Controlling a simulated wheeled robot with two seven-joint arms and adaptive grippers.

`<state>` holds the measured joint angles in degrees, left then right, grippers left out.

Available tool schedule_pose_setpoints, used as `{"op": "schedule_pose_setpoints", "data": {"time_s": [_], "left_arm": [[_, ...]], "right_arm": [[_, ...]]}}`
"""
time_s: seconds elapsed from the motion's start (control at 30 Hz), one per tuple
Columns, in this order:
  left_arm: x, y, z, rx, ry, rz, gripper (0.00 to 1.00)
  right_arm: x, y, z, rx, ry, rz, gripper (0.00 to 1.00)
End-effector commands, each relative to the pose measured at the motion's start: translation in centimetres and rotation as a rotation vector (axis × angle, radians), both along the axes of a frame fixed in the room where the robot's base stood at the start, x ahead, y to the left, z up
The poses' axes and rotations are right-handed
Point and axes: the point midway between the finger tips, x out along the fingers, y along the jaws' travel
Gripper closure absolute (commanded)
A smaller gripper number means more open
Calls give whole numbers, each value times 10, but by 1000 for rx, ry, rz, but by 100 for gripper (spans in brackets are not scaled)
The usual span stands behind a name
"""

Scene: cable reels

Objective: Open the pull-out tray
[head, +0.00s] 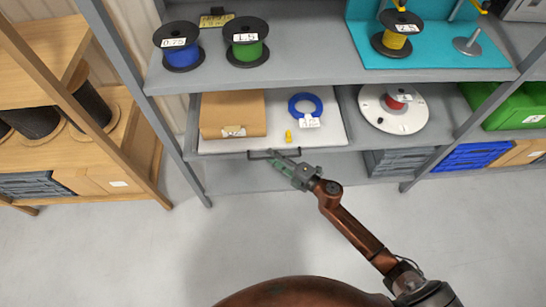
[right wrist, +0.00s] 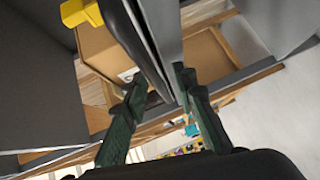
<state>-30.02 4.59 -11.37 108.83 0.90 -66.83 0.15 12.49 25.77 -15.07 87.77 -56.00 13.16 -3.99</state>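The pull-out tray (head: 272,135) has a pale floor and sits in the middle level of the grey shelf unit, under the upper shelf. Its black bar handle (head: 259,155) runs along the front edge. My right gripper (head: 277,161) is at the handle's right part, reaching in from the lower right. In the right wrist view its green fingers (right wrist: 160,85) stand apart, with the dark handle (right wrist: 148,50) and grey tray front between their tips. Whether either finger touches the handle, I cannot tell. My left gripper is out of view.
The tray holds a cardboard box (head: 233,114), a blue cable ring (head: 292,104) and a small yellow item (head: 288,136). A white reel (head: 379,118) sits to its right. Cable reels stand on the upper shelf (head: 310,65). The floor in front (head: 250,230) is clear.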

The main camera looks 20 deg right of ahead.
Motion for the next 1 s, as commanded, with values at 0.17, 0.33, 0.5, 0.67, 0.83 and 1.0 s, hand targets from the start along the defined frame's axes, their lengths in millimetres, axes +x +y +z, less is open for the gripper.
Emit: {"op": "schedule_pose_setpoints", "data": {"time_s": [0.17, 0.33, 0.5, 0.67, 0.83, 1.0], "left_arm": [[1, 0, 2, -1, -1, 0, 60], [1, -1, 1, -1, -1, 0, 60], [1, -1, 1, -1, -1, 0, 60], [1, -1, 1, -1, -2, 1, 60], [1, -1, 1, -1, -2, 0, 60], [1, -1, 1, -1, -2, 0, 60]], "right_arm": [[1, 1, 0, 1, 0, 0, 74], [1, 1, 0, 1, 1, -1, 80], [1, 0, 0, 1, 1, -1, 92], [1, 0, 0, 1, 1, -1, 100], [1, 0, 0, 1, 1, -1, 100], [1, 0, 0, 1, 1, -1, 100]]}}
